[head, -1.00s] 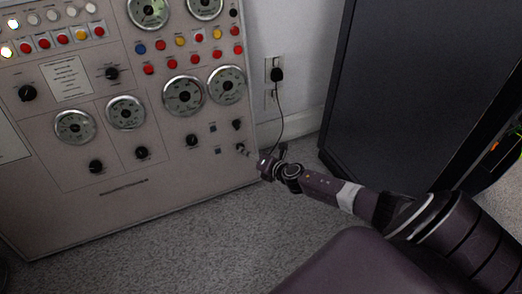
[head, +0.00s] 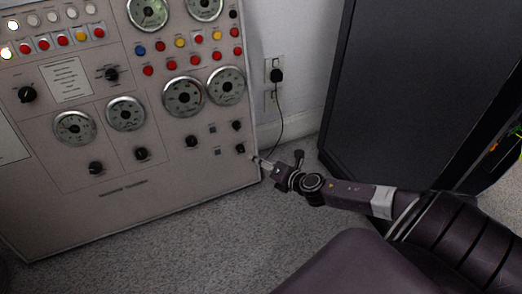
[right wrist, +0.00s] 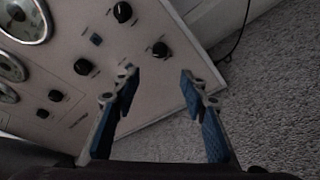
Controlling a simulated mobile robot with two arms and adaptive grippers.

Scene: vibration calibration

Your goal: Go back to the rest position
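My right gripper (head: 258,162) is just off the right edge of the beige control panel (head: 120,195), close to its lower right knob (head: 240,149). In the right wrist view the gripper (right wrist: 160,85) has its two blue-padded fingers apart with nothing between them. A black knob (right wrist: 160,49) lies beyond the fingertips, clear of them. My left gripper is in neither view.
The panel carries gauges (head: 183,97), knobs and coloured buttons. A dark cabinet (head: 410,90) stands at the right. A black plug (head: 277,75) sits in a wall outlet, its cord hanging down. Grey carpet (head: 215,240) is clear in front of the panel.

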